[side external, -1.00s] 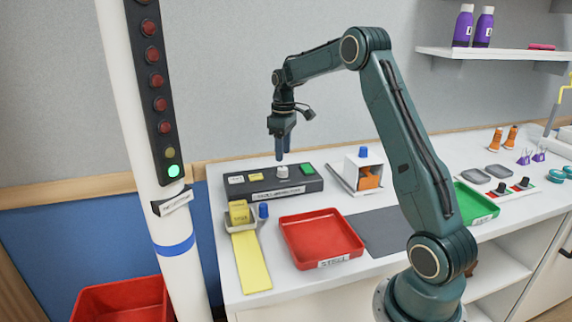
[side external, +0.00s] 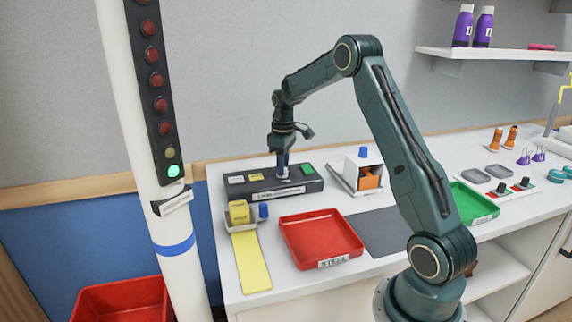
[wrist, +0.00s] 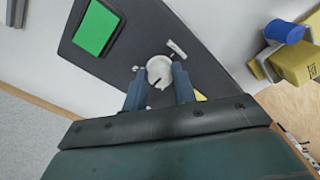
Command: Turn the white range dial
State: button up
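The white range dial (wrist: 159,70) is a small round knob with a dark pointer mark, on a dark control panel (side external: 238,190). My gripper (wrist: 159,84) points down at the dial, with one finger on each side of it in the wrist view. The fingers are apart, with a narrow gap to the dial on both sides; I cannot tell whether either touches it. In the side view my gripper (side external: 283,172) is low over the middle of the panel and mostly hides the dial.
A light column (side external: 160,100) stands left.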

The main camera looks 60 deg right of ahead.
jog(key=shift+c, duration=1)
jog(key=shift+m, duration=0.4)
jog(key=m, duration=0.9)
jog(key=shift+r, duration=0.1)
jog(key=o, duration=1)
